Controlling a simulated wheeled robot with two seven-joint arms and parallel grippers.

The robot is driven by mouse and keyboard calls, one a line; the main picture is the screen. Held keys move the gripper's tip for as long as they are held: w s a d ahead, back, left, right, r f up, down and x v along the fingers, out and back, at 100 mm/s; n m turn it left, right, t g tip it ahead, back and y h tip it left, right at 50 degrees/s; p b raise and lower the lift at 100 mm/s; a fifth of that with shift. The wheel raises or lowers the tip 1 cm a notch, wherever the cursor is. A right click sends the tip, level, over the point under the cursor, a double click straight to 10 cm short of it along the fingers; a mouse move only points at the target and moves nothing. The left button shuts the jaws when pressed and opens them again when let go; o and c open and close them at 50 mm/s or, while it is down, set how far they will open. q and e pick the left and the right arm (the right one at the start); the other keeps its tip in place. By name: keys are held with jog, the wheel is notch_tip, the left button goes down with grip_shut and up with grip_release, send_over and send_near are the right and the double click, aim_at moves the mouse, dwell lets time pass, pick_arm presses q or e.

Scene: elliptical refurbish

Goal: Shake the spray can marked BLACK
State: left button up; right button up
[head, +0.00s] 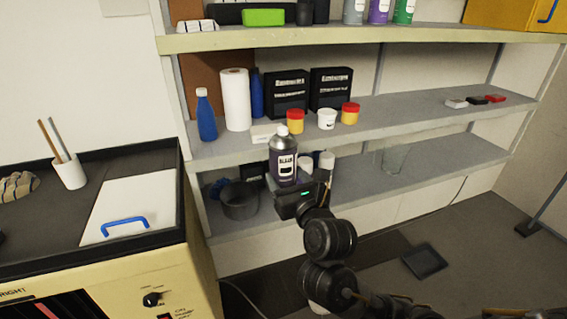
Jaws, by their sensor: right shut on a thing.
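The spray can marked BLACK (284,160) is grey and dark with a white cap and a pale label, and stands upright in the middle of the head view. My right gripper (296,190) is at its base and is shut on it. The can is held up in front of the shelves, with its lower end partly hidden by the gripper. My right arm reaches up from the lower right. My left gripper is not in view.
Behind the can, the middle shelf (420,118) holds blue bottles, a paper roll (236,100), black boxes (331,89) and small tubs. A bench (130,190) with a blue-handled white panel is at left. Open floor (470,240) lies at right, with a dark tray (424,261).

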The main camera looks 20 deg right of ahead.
jog(key=shift+a+r, duration=0.2)
jog(key=shift+r, duration=0.6)
jog(key=f, duration=0.7)
jog(key=shift+d, duration=0.3)
jog(key=shift+a+r, duration=0.15)
jog(key=shift+a, duration=0.05)
notch_tip(320, 180, up, 7)
jog(key=shift+a+f, duration=0.1)
jog(key=shift+f, duration=0.05)
